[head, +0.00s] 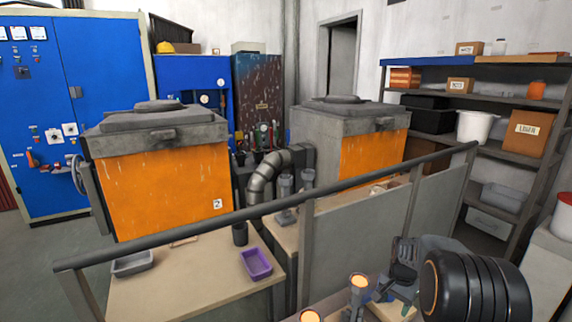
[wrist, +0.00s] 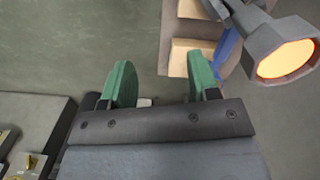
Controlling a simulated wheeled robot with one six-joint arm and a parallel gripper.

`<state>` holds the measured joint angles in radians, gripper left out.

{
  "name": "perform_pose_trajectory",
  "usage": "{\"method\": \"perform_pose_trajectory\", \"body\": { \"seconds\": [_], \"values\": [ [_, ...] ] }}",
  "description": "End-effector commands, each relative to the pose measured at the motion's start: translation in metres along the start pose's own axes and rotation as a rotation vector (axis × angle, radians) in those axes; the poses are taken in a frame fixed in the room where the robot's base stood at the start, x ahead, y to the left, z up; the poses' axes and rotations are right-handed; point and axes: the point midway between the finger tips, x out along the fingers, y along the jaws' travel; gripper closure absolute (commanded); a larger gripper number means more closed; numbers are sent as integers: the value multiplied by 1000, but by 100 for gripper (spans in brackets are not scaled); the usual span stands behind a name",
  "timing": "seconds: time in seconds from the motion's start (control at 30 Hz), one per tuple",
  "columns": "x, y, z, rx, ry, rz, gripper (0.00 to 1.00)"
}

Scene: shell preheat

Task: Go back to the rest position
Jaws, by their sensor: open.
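My gripper (wrist: 161,85) shows in the wrist view with its two green fingers spread apart. It is open, and nothing is between the fingers. Grey floor lies below it. A grey flared piece with a glowing orange mouth (wrist: 288,60) is at the upper right of the wrist view, apart from the fingers. In the head view, two glowing orange round tops show at the bottom, one of them whole (head: 358,282) and one cut by the edge (head: 309,316). I cannot make out my gripper's fingers in the head view.
A dark railing (head: 250,222) crosses the head view. Behind it stand two orange-fronted furnaces (head: 165,190) (head: 372,156), a bench (head: 180,285) and a purple tray (head: 256,263). Shelves (head: 475,95) stand at the right. In the wrist view, a wooden-topped stand (wrist: 195,55) is near the right finger.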

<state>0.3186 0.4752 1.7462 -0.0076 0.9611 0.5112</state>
Motion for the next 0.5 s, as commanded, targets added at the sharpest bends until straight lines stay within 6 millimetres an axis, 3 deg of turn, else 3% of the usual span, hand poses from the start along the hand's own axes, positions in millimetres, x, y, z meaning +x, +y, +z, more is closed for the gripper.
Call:
{"method": "perform_pose_trajectory", "body": {
  "seconds": [0.27, 0.5],
  "values": [
    [-35, 13, 59, -259, 7, -5, 45],
    [-87, 25, 130, -510, 67, -28, 45]
  ]
}}
